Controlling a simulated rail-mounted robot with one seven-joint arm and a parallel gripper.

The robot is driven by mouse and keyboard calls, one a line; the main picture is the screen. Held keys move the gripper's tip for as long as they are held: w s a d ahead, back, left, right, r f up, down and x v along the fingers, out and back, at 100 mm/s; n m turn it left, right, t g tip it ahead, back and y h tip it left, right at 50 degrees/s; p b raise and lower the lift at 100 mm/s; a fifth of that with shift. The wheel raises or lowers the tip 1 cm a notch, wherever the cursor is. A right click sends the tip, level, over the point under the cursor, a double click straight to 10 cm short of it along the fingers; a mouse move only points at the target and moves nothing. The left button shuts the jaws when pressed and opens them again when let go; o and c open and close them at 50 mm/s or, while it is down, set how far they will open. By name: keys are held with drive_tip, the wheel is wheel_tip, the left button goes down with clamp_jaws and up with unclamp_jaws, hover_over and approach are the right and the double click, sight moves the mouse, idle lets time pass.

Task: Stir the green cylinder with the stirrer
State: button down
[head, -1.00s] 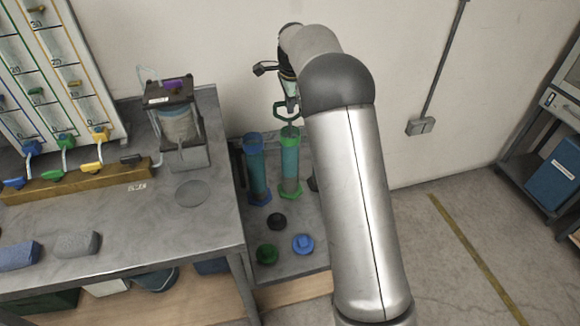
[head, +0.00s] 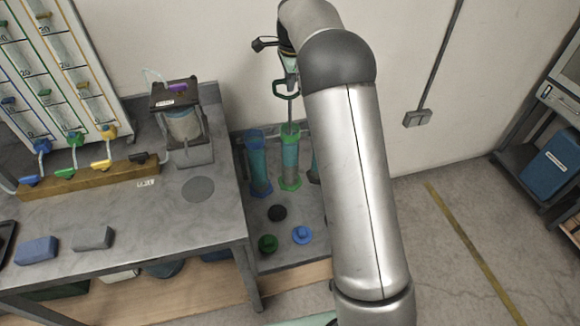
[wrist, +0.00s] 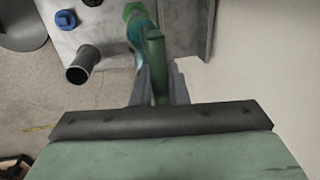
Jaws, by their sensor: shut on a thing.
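The green cylinder (head: 290,160) is a clear, green-rimmed tube on a hexagonal base, standing upright on the low grey stand. My gripper (head: 290,80) is above it and shut on the green handle of the stirrer (head: 283,96). The stirrer's thin rod runs down into the cylinder's open top; its lower end is hard to make out. In the wrist view, my gripper's fingers (wrist: 160,88) flank the green stirrer handle (wrist: 155,55), and the cylinder (wrist: 134,24) shows partly behind it.
A blue-rimmed cylinder (head: 258,165) stands close on the left. A dark-based cylinder on the right is partly hidden by my arm. Black (head: 277,213), green (head: 268,243) and blue (head: 302,235) stoppers lie in front. The higher table (head: 140,225) borders the stand.

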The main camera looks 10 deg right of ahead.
sight(290, 97)
wheel_tip(290, 97, up, 6)
drive_tip(key=p, duration=0.5)
drive_tip(key=shift+f, duration=0.1)
drive_tip(key=shift+f+b, duration=2.3)
drive_tip(key=shift+f, duration=1.5)
wheel_tip(290, 97, down, 7)
drive_tip(key=b, duration=0.3)
drive_tip(key=shift+r+b, duration=0.2)
drive_tip(key=shift+b, duration=0.1)
drive_tip(key=shift+r, duration=0.2)
